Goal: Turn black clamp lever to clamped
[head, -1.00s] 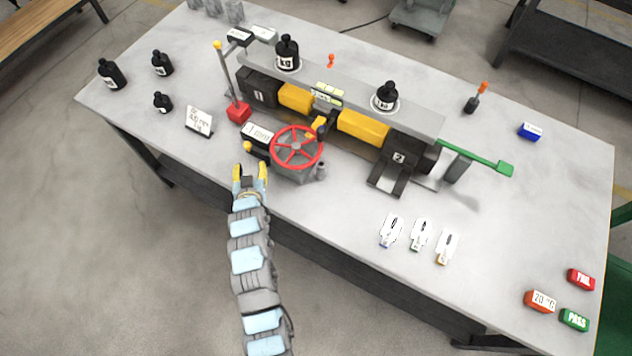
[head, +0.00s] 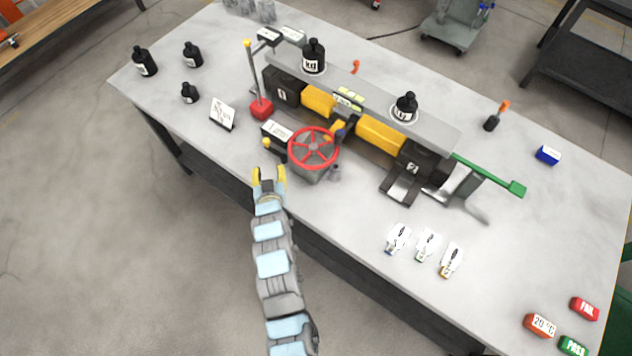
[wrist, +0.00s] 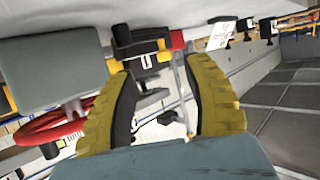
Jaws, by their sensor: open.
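In the head view, a short dark lever with a yellow ball end (head: 267,143) sticks out left of the red handwheel (head: 313,147). I cannot tell for sure that it is the black clamp lever. My gripper (head: 269,170) is open and empty in front of it, at the table's front edge and apart from it. In the wrist view, the open yellow fingers (wrist: 158,70) frame part of the jack rig. A black cylindrical part (wrist: 122,38) shows beyond the left fingertip. The red handwheel also shows at the left (wrist: 50,128), partly hidden.
A red base with a tall post (head: 261,108) and a white card (head: 222,114) stand left of the rig. White tags (head: 425,243) lie at the front right.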

